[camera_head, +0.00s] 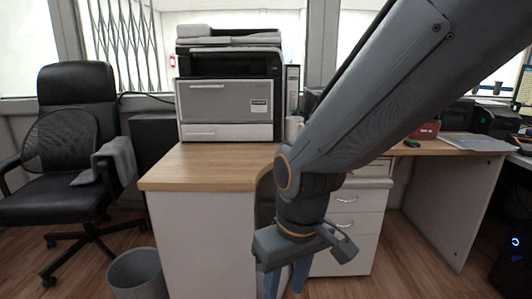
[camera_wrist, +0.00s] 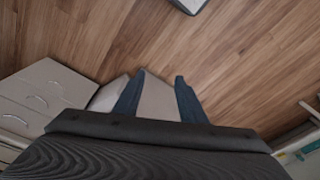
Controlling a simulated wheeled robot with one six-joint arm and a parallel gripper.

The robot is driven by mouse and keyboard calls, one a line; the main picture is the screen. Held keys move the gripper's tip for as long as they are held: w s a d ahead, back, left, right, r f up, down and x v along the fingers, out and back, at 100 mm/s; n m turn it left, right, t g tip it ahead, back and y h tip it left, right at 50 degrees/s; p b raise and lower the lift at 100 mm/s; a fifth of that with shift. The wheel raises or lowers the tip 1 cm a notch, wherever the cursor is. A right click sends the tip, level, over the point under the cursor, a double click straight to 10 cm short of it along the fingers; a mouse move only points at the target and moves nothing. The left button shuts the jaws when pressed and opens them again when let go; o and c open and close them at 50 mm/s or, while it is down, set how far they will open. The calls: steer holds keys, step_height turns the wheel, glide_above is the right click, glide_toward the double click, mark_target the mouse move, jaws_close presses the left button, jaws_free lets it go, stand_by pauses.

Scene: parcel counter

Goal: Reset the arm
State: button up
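My gripper (camera_head: 286,280) hangs at the end of my arm, pointing down in front of the counter, in the lower middle of the head view. Its blue fingers reach the bottom edge of that view. In the wrist view my gripper (camera_wrist: 158,92) shows two blue fingers standing apart, with nothing held between them. The arm comes in from the upper right and hides part of the counter and what lies behind it.
The wooden counter (camera_head: 205,165) carries a large printer (camera_head: 228,95). White drawers (camera_head: 345,222) stand behind my gripper. A black office chair (camera_head: 70,140) and a grey bin (camera_head: 137,275) are at left. A desk (camera_head: 440,148) is at right.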

steer(key=s+d+r+m+g+p, duration=0.1)
steer(key=s+d+r, duration=0.1)
steer(key=s, duration=0.4)
steer(key=d+r+m+h+p, duration=0.1)
steer(key=d+r+m+p, duration=0.3)
steer(key=d+r+p, duration=0.9)
steer(key=shift+d+r+m+p, duration=0.4)
steer(key=shift+r+p, duration=1.6)
steer(key=shift+p, duration=2.95)
steer(key=shift+s, duration=0.1)
